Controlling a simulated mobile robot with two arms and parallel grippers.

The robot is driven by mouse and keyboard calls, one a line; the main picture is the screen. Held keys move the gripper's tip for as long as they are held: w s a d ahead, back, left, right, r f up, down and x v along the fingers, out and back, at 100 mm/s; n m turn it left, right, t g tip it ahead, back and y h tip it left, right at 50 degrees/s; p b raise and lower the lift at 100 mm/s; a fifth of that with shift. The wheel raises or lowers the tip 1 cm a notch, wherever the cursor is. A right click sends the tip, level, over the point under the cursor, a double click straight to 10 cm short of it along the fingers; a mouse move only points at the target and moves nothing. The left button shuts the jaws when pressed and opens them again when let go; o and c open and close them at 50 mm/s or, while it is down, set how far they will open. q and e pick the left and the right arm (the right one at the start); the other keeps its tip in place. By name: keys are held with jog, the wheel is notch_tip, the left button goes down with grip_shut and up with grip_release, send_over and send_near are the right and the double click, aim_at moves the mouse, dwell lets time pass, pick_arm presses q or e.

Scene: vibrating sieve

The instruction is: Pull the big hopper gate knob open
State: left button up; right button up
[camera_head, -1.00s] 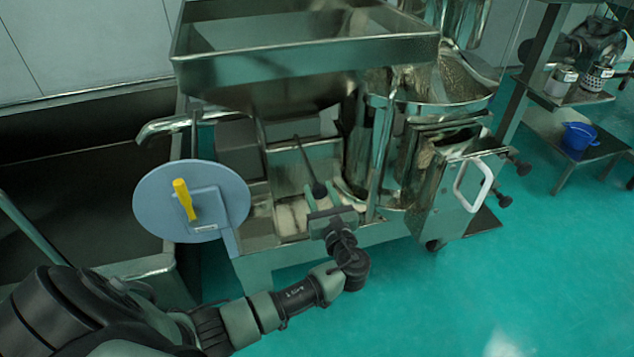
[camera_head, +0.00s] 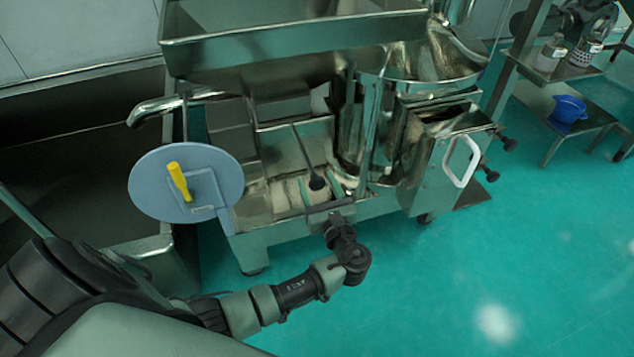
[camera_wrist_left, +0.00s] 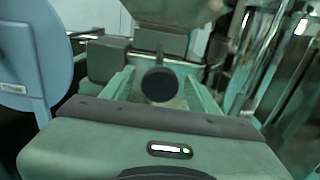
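The big hopper gate knob (camera_head: 317,183) is a black ball at the end of a thin dark rod below the large steel hopper (camera_head: 300,72). It also shows as a dark round disc in the left wrist view (camera_wrist_left: 159,85). My left gripper (camera_head: 320,186) is open in front of the machine, with its two pale green fingers on either side of the knob. My right gripper is out of view.
A round blue-grey disc (camera_head: 215,165) with a yellow handle (camera_head: 179,181) stands left of the gripper. A steel box with a white handle (camera_head: 461,160) is to the right. A blue pot (camera_head: 568,109) sits on a far shelf. The green floor (camera_head: 440,285) is clear at front right.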

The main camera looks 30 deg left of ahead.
pick_arm(q)
jog(key=v, duration=0.7)
jog(key=shift+s+d+p, duration=0.25)
jog(key=shift+d+p, duration=0.05)
jog(key=shift+p, duration=0.05)
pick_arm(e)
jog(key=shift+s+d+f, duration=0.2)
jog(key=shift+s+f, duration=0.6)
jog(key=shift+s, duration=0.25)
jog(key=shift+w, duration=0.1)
